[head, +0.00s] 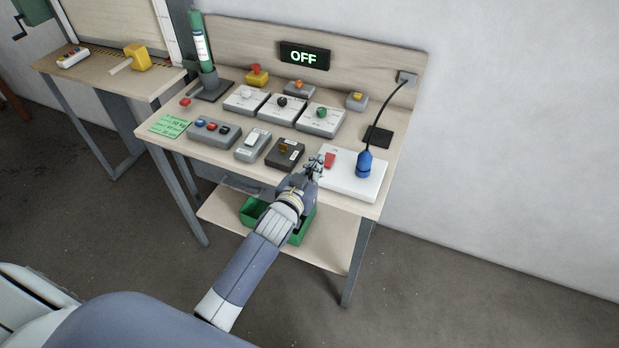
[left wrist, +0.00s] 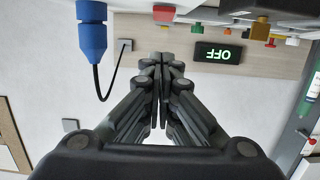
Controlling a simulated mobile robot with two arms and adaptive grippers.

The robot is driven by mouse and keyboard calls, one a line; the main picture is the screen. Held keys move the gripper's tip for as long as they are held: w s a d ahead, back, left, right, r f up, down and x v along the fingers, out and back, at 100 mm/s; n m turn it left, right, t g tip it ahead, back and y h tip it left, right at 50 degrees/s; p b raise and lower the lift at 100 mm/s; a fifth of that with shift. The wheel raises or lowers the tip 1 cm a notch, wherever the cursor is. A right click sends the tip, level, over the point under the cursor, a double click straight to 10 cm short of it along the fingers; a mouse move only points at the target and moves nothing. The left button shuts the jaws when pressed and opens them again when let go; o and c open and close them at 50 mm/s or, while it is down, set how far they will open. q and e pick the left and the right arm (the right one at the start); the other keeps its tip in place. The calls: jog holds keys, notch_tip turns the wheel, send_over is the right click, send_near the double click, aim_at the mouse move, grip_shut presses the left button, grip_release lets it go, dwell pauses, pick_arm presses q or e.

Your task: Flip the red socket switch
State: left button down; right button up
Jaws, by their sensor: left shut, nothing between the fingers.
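The red socket switch (head: 330,160) sits on the white socket board (head: 352,188) at the right front of the bench. It also shows in the left wrist view as a red block (left wrist: 164,14) near the top edge, just beyond my fingertips. A blue plug (head: 364,164) stands in the board to the right of the switch, and it shows in the left wrist view (left wrist: 92,30). My left gripper (head: 316,163) is shut and empty, just left of the switch. I cannot tell whether the fingertips touch it. My right gripper is not in view.
A dark box (head: 285,152) and a grey rocker box (head: 253,144) stand left of my gripper. Several knob and button boxes fill the bench behind. A display (head: 304,56) on the back panel reads OFF. A black cable (head: 391,98) runs from the plug to the panel.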

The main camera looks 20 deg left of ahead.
pick_arm(q)
jog(key=s, duration=0.4)
jog(key=shift+s+a+r+b, duration=0.1)
jog(key=shift+s+r+b, duration=0.1)
jog(key=shift+b, duration=0.15)
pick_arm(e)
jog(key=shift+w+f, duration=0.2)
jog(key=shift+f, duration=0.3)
